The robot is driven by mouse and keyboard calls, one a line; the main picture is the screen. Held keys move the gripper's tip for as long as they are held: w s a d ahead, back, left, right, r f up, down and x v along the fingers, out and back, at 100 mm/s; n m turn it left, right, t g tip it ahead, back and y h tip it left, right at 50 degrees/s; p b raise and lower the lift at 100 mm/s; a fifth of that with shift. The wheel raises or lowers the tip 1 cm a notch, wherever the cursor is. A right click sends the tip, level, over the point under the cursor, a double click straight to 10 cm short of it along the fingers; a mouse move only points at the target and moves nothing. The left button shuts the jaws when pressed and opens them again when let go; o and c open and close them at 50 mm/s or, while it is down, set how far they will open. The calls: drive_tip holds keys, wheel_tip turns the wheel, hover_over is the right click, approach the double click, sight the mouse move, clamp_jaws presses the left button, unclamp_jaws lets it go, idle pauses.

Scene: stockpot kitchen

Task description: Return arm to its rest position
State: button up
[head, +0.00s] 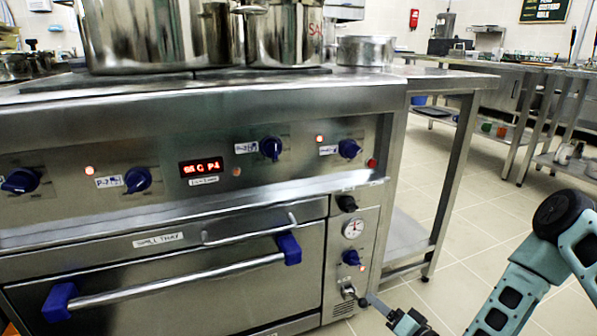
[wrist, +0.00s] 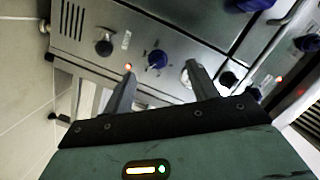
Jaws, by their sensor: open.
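My gripper (wrist: 160,69) is open in the wrist view, with its two dark fingers apart and nothing between them. Its fingers point at the stove's control panel (wrist: 85,30), with a blue knob (wrist: 157,59) seen just beyond the gap. I cannot tell whether the fingers touch anything. In the head view, my teal arm is bent at the lower right, and part of my gripper (head: 405,322) shows at the bottom edge, near the lower right corner of the steel stove (head: 200,105).
The oven door has a long handle (head: 180,284) with blue ends. Large steel pots (head: 145,35) and a smaller pan (head: 366,50) stand on top. A steel side table (head: 440,85) adjoins the stove's right. Tiled floor (head: 475,190) is clear between it and the far benches.

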drive_tip(key=s+a+r+n+g+h+p, duration=0.2)
drive_tip(key=s+a+r+n+g, duration=0.2)
drive_tip(key=a+r+n+g, duration=0.6)
drive_tip(key=s+d+r+n+g+h+p, duration=0.1)
drive_tip(key=s+r+n+g+h, duration=0.15)
drive_tip(key=s+r, duration=0.8)
drive_tip(key=s+r+n+g+h, duration=0.1)
drive_tip(key=s+r+g+h, duration=0.15)
drive_tip(key=s+r, duration=0.8)
wheel_tip(320, 180, up, 35)
drive_tip(key=s+p, duration=0.2)
drive_tip(key=p, duration=3.6)
drive_tip(key=shift+d+r, duration=0.15)
drive_tip(key=shift+d, duration=0.05)
drive_tip(key=shift+m, duration=0.25)
